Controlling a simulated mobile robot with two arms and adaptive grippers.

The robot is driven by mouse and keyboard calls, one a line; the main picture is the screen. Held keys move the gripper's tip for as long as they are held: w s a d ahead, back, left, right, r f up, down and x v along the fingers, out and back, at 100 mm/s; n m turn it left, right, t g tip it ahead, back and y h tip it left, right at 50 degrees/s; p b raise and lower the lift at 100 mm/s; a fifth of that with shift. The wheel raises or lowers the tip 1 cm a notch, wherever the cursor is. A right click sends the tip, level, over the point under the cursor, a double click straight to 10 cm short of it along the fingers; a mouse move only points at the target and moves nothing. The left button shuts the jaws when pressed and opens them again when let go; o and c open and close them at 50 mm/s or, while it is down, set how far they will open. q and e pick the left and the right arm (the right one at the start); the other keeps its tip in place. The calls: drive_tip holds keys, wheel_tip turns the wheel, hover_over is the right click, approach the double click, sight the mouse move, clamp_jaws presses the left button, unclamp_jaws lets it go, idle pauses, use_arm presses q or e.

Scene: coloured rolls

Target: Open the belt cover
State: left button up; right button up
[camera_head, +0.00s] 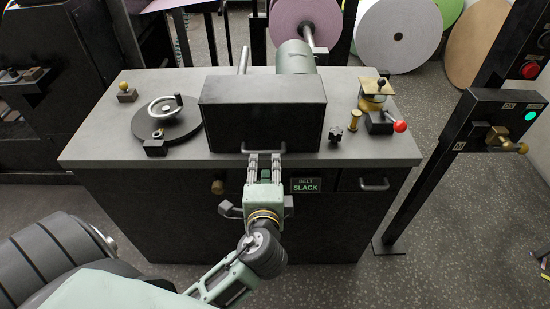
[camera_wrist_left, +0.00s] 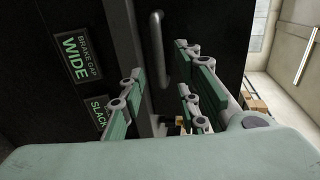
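The belt cover (camera_head: 262,105) is a black box on the grey bench top, and it looks closed. A grey bar handle (camera_head: 263,151) runs along its lower front edge. The handle also shows in the left wrist view (camera_wrist_left: 158,50), in line with the gap between my fingers. My left gripper (camera_head: 264,160) is open, with its fingertips at the handle from the front. I cannot tell whether the fingers touch the bar. My right gripper is in neither view.
A crank wheel (camera_head: 166,117) stands left of the cover. A red-knobbed lever (camera_head: 398,126) and a brass fitting (camera_head: 374,95) stand right. A "BELT SLACK" sign (camera_head: 306,185) and a drawer handle (camera_head: 374,184) are on the bench front. A control post (camera_head: 440,160) stands at right.

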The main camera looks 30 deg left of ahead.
sight(266, 154)
use_arm(q)
drive_tip(key=b+x, duration=0.1)
drive_tip(key=x, duration=0.5)
drive_tip(key=shift+w, duration=0.2)
drive_tip(key=shift+a, duration=0.1)
drive_tip(key=shift+f, duration=0.1)
clamp_jaws()
